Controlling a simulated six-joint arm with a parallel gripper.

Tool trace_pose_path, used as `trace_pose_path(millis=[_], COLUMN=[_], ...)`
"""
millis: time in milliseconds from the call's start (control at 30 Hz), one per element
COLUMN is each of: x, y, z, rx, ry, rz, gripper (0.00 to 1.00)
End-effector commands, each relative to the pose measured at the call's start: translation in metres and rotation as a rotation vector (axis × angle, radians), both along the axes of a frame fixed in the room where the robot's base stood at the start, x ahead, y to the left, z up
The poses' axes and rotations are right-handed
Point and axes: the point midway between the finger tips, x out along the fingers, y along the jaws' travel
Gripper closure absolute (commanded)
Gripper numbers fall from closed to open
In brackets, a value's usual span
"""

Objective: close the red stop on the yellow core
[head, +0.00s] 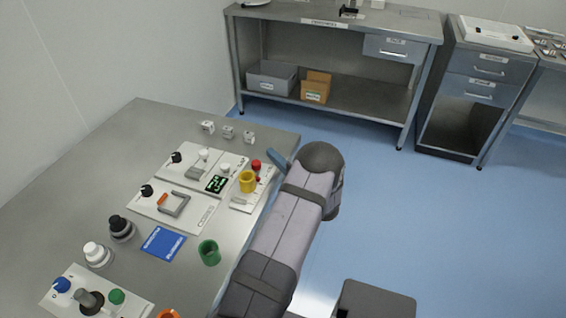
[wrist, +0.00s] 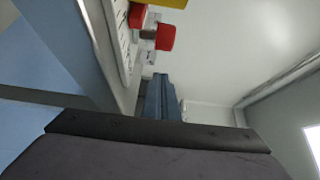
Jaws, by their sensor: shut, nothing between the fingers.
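The yellow core (head: 247,182) stands on a small white panel (head: 240,206) near the right edge of the grey bench. A red round-topped part (head: 256,165) sits just behind it, and a smaller red piece shows at its right side. In the wrist view the yellow core (wrist: 172,3) is cut off by the top edge, with two red parts (wrist: 165,37) (wrist: 138,16) close to it. I cannot tell which red part is the stop. My gripper (head: 272,153), with blue fingers, is shut and empty, right of the core and apart from it. Its fingers (wrist: 160,80) also show in the wrist view.
Left of the core are white panels with black knobs (head: 147,190) and a small display (head: 217,184). A green cup (head: 209,252) and blue card (head: 163,243) lie nearer. Open blue floor (head: 400,220) lies right of the bench; a steel table (head: 330,28) stands behind.

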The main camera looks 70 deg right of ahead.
Motion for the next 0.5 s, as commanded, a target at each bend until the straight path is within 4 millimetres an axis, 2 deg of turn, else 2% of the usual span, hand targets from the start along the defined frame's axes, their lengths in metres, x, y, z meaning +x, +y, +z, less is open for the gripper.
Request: trace_pose_path(millis=[33, 200, 500], x=[0.001, 0.005, 0.007], y=[0.010, 0.028, 0.039], z=[0.002, 0.001, -0.001], rx=[0.010, 0.007, 0.005], ry=[-0.001, 0.000, 0.000], rz=[0.000, 0.000, -0.001], gripper=[1.00, 1.00, 1.00])
